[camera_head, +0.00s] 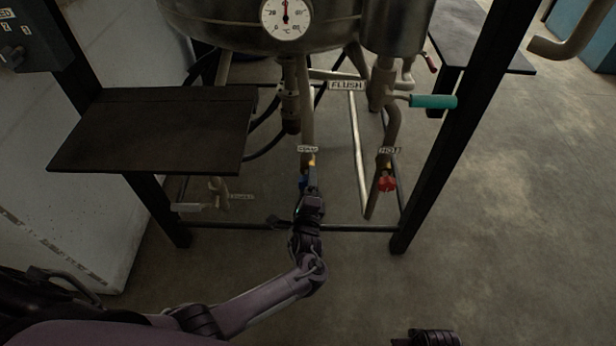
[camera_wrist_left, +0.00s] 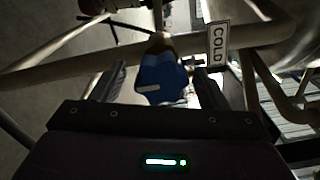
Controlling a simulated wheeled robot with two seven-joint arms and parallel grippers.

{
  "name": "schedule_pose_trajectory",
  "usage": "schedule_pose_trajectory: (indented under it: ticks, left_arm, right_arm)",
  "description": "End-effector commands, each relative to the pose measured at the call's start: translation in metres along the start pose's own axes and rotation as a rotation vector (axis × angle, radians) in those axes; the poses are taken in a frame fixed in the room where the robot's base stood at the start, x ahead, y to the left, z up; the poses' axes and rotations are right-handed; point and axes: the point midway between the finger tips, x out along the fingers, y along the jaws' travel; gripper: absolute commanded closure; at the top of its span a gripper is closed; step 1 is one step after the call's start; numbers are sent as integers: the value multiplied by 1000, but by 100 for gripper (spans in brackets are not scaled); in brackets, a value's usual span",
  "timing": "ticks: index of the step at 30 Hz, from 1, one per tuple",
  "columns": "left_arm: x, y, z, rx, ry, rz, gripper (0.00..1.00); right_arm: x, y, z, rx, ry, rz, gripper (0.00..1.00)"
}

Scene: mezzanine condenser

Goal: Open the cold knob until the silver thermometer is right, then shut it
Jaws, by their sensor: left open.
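The cold knob is blue, with a white mark, and sits on a brass valve under a COLD label (camera_wrist_left: 219,43). In the left wrist view the cold knob (camera_wrist_left: 161,78) is between the fingers of my left gripper (camera_wrist_left: 160,88), which is open around it; contact cannot be told. In the head view the knob (camera_head: 302,183) is mostly hidden behind my left gripper (camera_head: 308,188). The silver thermometer (camera_head: 285,18) is a round white dial on the metal vessel, its red needle pointing nearly straight up.
A red knob (camera_head: 387,183) under a HOT label stands to the right. A dark shelf (camera_head: 150,130) is at the left, and black frame posts stand on both sides.

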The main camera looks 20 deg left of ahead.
Motion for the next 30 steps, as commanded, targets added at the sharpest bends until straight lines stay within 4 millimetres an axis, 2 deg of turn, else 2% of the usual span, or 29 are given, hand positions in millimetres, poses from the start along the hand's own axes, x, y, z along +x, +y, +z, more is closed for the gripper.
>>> schedule_pose_trajectory:
  ticks: [3, 10, 27, 30]
  left_arm:
    - [-23, -1, 0, 0, 1, 2, 33]
    - [-52, -1, 0, -1, 1, 1, 33]
    - [-56, 0, 0, 0, 1, 0, 33]
    - [-58, 6, 0, -28, 6, 26, 33]
  right_arm:
    - [14, 2, 5, 7, 2, 2, 56]
    - [32, 5, 11, 15, 9, 6, 56]
    - [36, 5, 13, 16, 11, 7, 56]
    - [36, 5, 13, 17, 10, 7, 56]
